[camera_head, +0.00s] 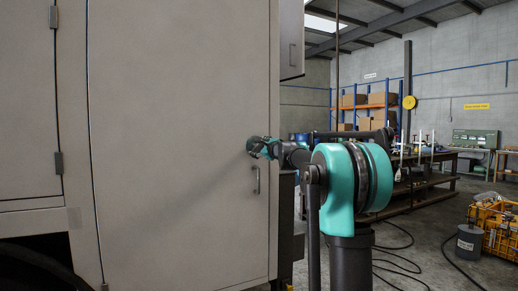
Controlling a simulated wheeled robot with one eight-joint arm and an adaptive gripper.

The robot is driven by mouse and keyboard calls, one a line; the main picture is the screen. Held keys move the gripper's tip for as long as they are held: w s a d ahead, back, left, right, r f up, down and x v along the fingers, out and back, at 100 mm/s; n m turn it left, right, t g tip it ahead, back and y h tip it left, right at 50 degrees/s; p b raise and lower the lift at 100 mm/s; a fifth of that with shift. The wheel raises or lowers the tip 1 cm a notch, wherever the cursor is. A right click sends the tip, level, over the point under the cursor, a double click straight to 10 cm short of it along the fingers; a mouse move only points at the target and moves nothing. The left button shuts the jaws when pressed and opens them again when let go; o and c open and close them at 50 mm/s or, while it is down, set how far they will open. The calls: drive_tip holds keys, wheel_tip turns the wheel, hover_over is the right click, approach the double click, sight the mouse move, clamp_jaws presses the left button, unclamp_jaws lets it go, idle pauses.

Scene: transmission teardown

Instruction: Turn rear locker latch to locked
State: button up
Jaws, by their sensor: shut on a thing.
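The rear locker door (180,130) is a large, flat beige panel on the left, and it looks closed. My gripper (256,147) is at the door's right edge, seen small and from behind my arm. It is shut on the rear locker latch, which is mostly hidden by the fingers. The latch's angle cannot be made out. A slim vertical handle (257,180) shows on the door just below my gripper.
A wheel (40,270) shows at the lower left. A workbench (430,180) with tools stands at the right, before shelves with boxes (353,100). A grey canister (470,241) and a yellow crate (500,225) stand on the floor, where dark cables (400,245) lie.

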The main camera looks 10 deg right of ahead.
drive_tip(key=n, duration=0.4)
drive_tip(key=shift+n, duration=0.3)
drive_tip(key=n, duration=0.4)
idle(0.5)
drive_tip(key=o, duration=1.2)
drive_tip(key=shift+c, duration=0.2)
drive_tip(key=shift+s, duration=0.1)
drive_tip(key=v, duration=1.2)
